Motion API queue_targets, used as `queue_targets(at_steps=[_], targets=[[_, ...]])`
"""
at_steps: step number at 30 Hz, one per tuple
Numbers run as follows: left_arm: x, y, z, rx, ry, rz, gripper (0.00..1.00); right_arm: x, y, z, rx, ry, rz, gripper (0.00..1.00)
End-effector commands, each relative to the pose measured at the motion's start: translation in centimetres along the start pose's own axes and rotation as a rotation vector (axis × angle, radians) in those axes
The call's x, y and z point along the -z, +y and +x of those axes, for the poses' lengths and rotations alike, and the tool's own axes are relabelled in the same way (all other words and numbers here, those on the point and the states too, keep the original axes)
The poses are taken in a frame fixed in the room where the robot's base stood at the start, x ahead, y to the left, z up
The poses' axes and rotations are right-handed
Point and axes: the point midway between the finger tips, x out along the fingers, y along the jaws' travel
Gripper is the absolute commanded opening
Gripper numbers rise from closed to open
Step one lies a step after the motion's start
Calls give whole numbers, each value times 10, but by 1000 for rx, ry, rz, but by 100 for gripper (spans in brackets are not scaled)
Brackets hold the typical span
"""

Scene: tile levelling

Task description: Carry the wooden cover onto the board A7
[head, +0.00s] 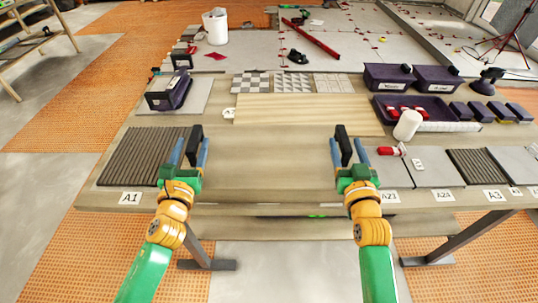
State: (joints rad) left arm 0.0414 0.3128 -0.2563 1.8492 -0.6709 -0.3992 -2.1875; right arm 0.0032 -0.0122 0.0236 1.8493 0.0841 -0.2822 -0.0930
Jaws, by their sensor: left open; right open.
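A pale wooden panel, which looks like the wooden cover (305,116), lies flat across the middle of the table, behind my grippers. I cannot make out a label A7 anywhere, so I cannot tell which board is A7. My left gripper (188,152) is open and empty over the right side of the dark ribbed board by label A1.
The ribbed board (138,155) is at front left; another dark ribbed board (470,168) is at right. A white cylinder (407,125) and red-handled tool (388,151) are near the panel's right end. Purple bins (412,78) and patterned tiles (293,83) stand behind. The table between my grippers is clear.

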Motion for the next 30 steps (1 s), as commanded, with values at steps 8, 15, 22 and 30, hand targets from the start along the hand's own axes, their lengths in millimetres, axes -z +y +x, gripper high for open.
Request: queue_targets(at_steps=[8, 15, 22, 30], targets=[[0, 0, 27, 0, 0, -1, 62, 0, 0, 27, 0, 0, -1, 62], [0, 0, 29, 1, 0, -1, 62, 0, 0, 29, 0, 0, 0, 62], [0, 0, 28, 1, 0, 0, 11, 0, 0, 28, 0, 0, 0, 11], [0, 0, 28, 1, 0, 0, 0, 0, 0, 28, 0, 0, 0, 0]])
